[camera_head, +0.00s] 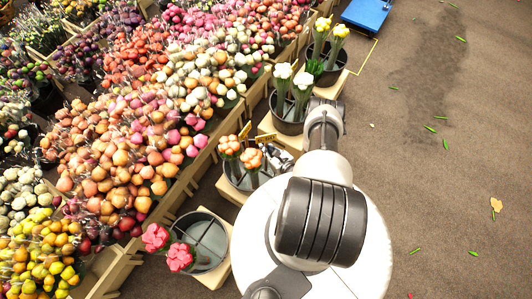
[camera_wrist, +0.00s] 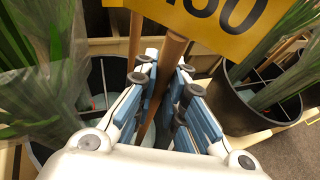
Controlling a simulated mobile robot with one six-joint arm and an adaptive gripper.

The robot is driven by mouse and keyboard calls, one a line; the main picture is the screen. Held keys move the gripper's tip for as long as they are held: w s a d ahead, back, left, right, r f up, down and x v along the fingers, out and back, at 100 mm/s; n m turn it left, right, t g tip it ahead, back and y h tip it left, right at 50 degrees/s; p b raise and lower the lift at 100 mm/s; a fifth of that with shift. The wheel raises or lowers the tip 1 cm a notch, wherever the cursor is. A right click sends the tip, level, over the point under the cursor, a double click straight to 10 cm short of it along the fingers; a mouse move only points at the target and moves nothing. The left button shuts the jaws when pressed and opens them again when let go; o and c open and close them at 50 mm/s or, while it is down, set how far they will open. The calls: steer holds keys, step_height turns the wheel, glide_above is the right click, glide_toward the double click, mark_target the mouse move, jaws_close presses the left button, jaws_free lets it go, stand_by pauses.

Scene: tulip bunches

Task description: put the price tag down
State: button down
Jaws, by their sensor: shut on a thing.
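The yellow price tag (camera_wrist: 228,18) with dark figures sits on a wooden stick (camera_wrist: 168,65) at the top of the wrist view; its upper part is cut off. My gripper (camera_wrist: 165,80) is shut on this stick, its blue-padded fingers on both sides of it. The stick's lower end is hidden between the fingers. In the head view my gripper (camera_head: 279,157) shows small and partly covered by my arm, beside the bucket with orange tulips (camera_head: 242,178).
A bucket with white tulips (camera_head: 287,125) stands behind, one with yellow tulips (camera_head: 330,66) farther back, and one with pink tulips (camera_head: 213,236) nearer. Crowded flower bunches (camera_head: 130,130) fill the left. A blue platform (camera_head: 366,13) lies at the top. The brown floor at right is mostly clear.

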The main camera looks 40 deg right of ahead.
step_height(320, 180, down, 4)
steer(key=shift+r+b, duration=0.15)
steer(key=shift+b, duration=0.6)
steer(key=c, duration=1.7)
jaws_free()
steer(key=shift+o, duration=0.2)
